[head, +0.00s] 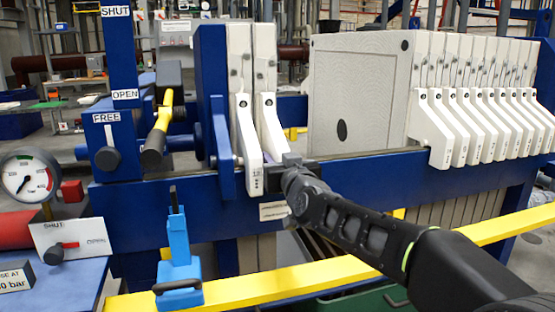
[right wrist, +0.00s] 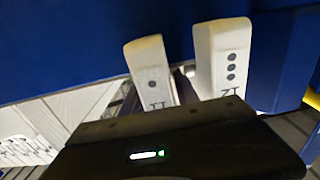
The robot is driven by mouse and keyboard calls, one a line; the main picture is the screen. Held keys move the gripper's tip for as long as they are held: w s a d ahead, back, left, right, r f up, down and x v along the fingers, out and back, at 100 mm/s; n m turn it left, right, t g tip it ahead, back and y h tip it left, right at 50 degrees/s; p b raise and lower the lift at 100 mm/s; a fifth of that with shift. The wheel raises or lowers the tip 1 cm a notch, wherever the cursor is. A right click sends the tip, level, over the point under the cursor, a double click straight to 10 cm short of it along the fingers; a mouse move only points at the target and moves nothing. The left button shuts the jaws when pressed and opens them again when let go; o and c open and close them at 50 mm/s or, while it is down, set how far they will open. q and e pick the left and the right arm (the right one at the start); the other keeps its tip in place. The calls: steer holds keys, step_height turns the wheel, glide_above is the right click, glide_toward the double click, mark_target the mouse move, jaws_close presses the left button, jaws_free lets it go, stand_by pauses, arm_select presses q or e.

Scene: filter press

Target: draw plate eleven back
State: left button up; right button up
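Plate eleven (head: 265,100) is a white plate standing upright beside plate twelve (head: 240,100), near the blue end block on the left. A narrow space shows between their lower handles. In the right wrist view, the handle end marked 11 (right wrist: 152,72) is left of the handle end marked 12 (right wrist: 224,60). My right gripper (head: 291,162) is at the lower end of plate eleven's handle, on its right side. The dark gripper body (right wrist: 180,145) covers the bottom of the wrist view. Its fingertips are hidden, so contact and grip cannot be told. My left gripper is out of view.
Several white plates (head: 470,100) stand packed at the right, fronted by a broad plate face (head: 355,95). A gap separates them from plate eleven. A blue rail (head: 400,172) and a yellow bar (head: 330,270) run along the front. Levers and a gauge (head: 27,180) are at left.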

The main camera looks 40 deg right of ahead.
steer(key=shift+s+a, duration=0.1)
steer(key=v, duration=0.7)
steer(key=shift+s, duration=0.3)
steer(key=shift+s+a, duration=0.1)
stand_by(0.3)
